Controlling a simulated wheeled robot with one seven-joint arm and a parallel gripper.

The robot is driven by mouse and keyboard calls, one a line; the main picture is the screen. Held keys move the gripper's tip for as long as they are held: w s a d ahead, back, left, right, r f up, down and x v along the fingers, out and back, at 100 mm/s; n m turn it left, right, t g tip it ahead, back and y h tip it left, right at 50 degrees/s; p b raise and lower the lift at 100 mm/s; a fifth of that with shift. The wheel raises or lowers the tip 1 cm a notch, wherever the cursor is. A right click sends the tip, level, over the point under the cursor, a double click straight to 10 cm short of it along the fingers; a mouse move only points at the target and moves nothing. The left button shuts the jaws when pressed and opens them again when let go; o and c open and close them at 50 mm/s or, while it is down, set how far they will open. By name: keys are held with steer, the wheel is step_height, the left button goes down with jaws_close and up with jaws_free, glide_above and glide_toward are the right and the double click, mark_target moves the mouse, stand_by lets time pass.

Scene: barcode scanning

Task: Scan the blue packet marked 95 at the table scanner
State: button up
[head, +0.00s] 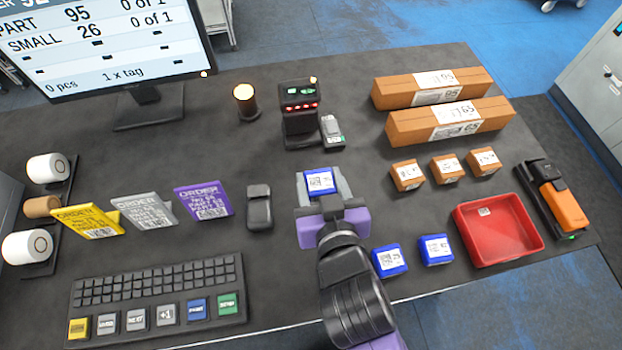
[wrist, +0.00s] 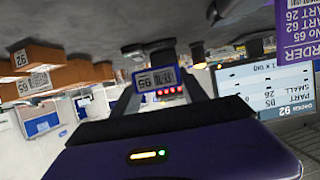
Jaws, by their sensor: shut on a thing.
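My gripper (head: 322,190) is shut on a blue packet (head: 320,182) with a white label, held over the middle of the table. In the wrist view the packet (wrist: 156,79) sits between the fingers, and its label reads 95 upside down. The table scanner (head: 300,112), a black stand with red lights, stands behind the packet, apart from it. Its red lights (wrist: 170,91) also show just beyond the packet in the wrist view. The monitor (head: 105,45) at the back left reads PART 95, 0 of 1, and SMALL 26, 0 of 1.
Two blue packets (head: 389,260) (head: 436,249) lie right of my arm beside a red tray (head: 470,258). Small brown boxes (head: 448,169) and two long boxes (head: 450,121) are at the right. Order cards (head: 203,203), a black device (head: 259,207) and a keyboard (head: 157,296) are left.

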mark_target(314, 173)
steer(key=shift+w+a+r, duration=0.15)
steer(key=shift+w+a, duration=0.05)
steer(key=shift+w+a+b, duration=0.1)
steer(key=shift+w+b, duration=0.05)
steer(key=shift+b, duration=0.15)
steer(key=w+f+b, duration=0.1)
steer(key=f, duration=0.1)
steer(key=w+f+b, duration=0.1)
steer(key=w+b, duration=0.1)
steer(key=shift+a+f, duration=0.4)
steer(key=shift+b+x, duration=0.7)
steer(key=shift+x, duration=0.15)
steer(key=shift+s+f, duration=0.1)
steer(key=shift+f, duration=0.1)
steer(key=s+d+r+p, duration=0.3)
steer(key=s+r+p, duration=0.6)
steer(key=s, duration=0.3)
steer(key=shift+s+d+r, duration=0.25)
steer(key=shift+d+r, duration=0.1)
steer(key=shift+r, duration=0.15)
